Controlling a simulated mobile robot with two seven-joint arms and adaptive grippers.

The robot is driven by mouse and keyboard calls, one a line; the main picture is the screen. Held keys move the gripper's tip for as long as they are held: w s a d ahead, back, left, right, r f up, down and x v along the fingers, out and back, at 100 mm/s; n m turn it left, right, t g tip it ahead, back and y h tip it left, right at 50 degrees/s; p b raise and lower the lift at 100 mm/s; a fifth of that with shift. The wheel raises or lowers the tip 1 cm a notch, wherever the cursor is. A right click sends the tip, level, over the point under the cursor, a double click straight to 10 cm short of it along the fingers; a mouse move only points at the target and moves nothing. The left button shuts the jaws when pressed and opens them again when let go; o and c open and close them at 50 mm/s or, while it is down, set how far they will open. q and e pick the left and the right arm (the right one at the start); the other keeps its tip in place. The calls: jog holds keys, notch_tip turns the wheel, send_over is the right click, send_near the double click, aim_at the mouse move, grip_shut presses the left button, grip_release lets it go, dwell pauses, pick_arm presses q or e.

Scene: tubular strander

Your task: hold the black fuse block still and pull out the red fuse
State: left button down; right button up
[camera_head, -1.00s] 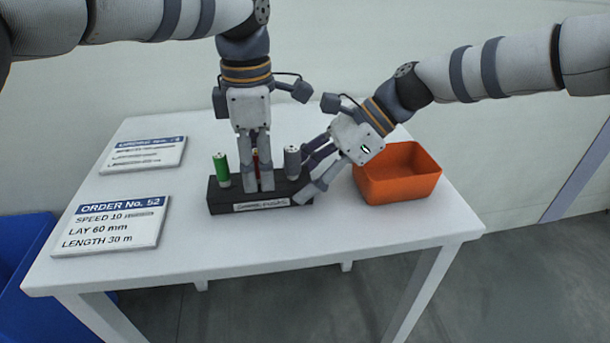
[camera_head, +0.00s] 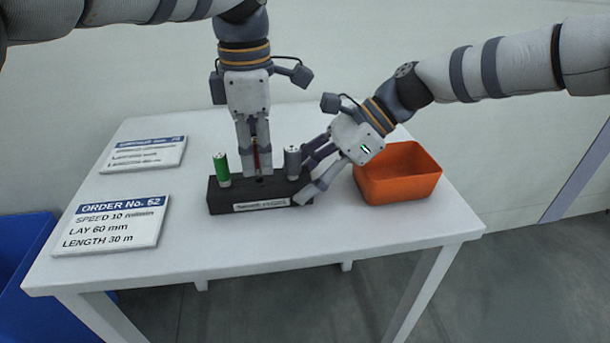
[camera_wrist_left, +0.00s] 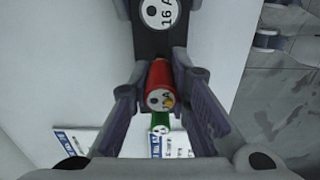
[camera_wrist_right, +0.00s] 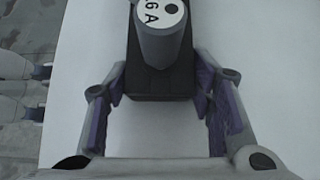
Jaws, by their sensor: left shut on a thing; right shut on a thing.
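The black fuse block (camera_head: 225,200) sits on the white table with a label on its front. My right gripper (camera_head: 303,178) is shut on its right end; the right wrist view shows a finger on each side of the block (camera_wrist_right: 160,85). My left gripper (camera_head: 257,172) is shut on the red fuse (camera_head: 256,158) and holds it above the block's middle, where a dark socket shows. The fingers hide most of the red fuse in the head view; its top shows in the left wrist view (camera_wrist_left: 159,98).
A green fuse (camera_head: 222,168) stands at the block's left and a grey fuse (camera_head: 292,162) at its right. An orange bin (camera_head: 400,190) is at the table's right. Two order signs lie left, the nearer one (camera_head: 112,225) in front. The table's front is clear.

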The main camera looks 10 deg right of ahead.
aim_at(255, 140)
pick_arm(q)
jog(key=shift+r, duration=1.95)
pick_arm(e)
jog(key=o, duration=1.4)
pick_arm(q)
jog(key=shift+t, duration=0.5)
jog(key=shift+s+r+p, duration=0.2)
jog(key=shift+r+p, duration=0.45)
jog(key=shift+r, duration=1.05)
jog(key=shift+s+r+p, duration=0.15)
jog(key=shift+r+p, duration=0.45)
jog(key=shift+r, duration=1.05)
pick_arm(e)
jog(key=shift+r, duration=3.1)
pick_arm(q)
jog(key=r, duration=0.1)
jog(key=r+p, duration=0.1)
jog(key=r, duration=0.2)
jog(key=shift+s, duration=0.35)
pick_arm(e)
notch_tip(255, 140, up, 5)
jog(key=shift+f, duration=0.1)
